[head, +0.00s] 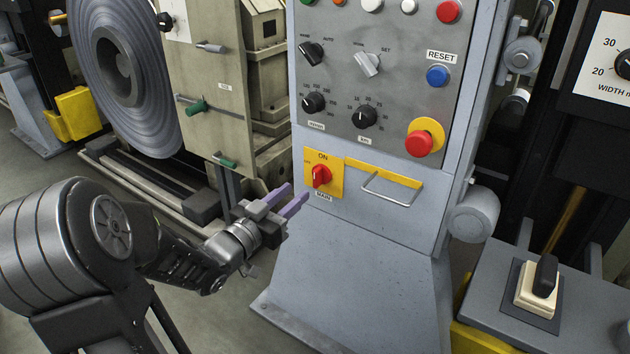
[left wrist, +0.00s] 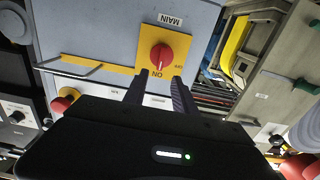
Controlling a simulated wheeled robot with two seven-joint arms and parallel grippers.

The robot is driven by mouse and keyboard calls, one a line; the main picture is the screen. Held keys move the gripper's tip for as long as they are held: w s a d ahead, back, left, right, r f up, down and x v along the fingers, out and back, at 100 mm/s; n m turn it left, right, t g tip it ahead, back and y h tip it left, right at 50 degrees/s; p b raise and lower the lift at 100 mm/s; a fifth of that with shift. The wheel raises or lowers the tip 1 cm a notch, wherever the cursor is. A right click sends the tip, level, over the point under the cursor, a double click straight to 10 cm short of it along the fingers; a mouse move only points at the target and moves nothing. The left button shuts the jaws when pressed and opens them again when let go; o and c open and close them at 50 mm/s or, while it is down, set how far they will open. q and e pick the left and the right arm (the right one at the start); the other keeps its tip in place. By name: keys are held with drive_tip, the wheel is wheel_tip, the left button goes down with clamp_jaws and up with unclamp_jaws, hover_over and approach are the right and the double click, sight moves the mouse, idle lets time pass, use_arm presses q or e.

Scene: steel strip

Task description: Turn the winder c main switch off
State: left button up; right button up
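The main switch is a red rotary knob (head: 321,176) on a yellow plate (head: 338,186) low on the grey control cabinet. The plate reads ON above the knob and MAIN below it. The knob's grip stands about upright, in line with ON. My left gripper (head: 298,190) is just left of and in front of the plate, its purple fingers apart and empty. In the left wrist view, which is upside down, the red knob (left wrist: 161,56) lies just beyond and between the two open fingertips (left wrist: 160,75). No contact shows. My right gripper is not in view.
A metal handle (head: 392,190) sticks out right of the switch. Above it are a red emergency button (head: 419,144), black dials and a blue RESET button (head: 437,76). A beige machine (head: 221,90) with a large grey coil (head: 130,70) stands left. A black lever switch (head: 545,275) is at right.

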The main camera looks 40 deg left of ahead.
sight(314, 176)
use_arm(q)
drive_tip(key=shift+w+a+b, duration=0.15)
drive_tip(key=shift+w+b, duration=0.45)
drive_tip(key=shift+w, duration=3.35)
drive_tip(key=shift+c, duration=0.4)
clamp_jaws()
